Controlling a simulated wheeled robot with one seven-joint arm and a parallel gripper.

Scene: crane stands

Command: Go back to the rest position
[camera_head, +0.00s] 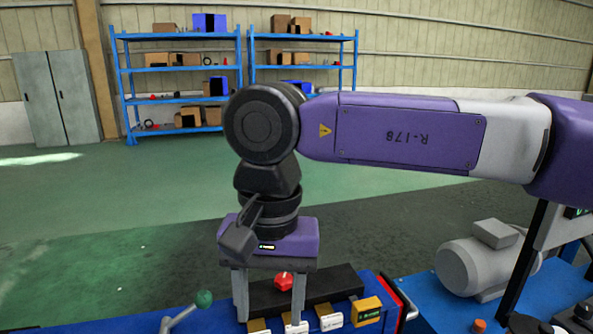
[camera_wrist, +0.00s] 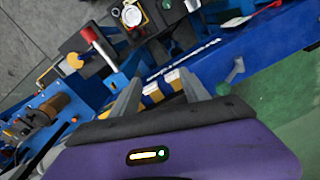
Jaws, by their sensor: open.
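My gripper (camera_head: 270,316) points down over the blue workbench (camera_head: 140,322) in the head view. Its two grey fingers stand apart with nothing seen held between them. A red knob (camera_head: 284,281) shows between the fingers in the head view; I cannot tell its exact distance from them. The wrist view also shows my open gripper (camera_wrist: 158,80), with white and yellow blocks (camera_wrist: 160,91) beyond and between the fingers. My arm reaches in from the right. The fingertips' contact with the bench parts cannot be told.
A green-tipped lever (camera_head: 204,299) stands left of the gripper. A yellow block (camera_head: 366,311) and white blocks (camera_head: 329,318) lie to its right. A grey motor (camera_head: 487,262) sits farther right. Blue shelves (camera_head: 131,98) and a grey cabinet (camera_head: 57,97) stand far behind open green floor.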

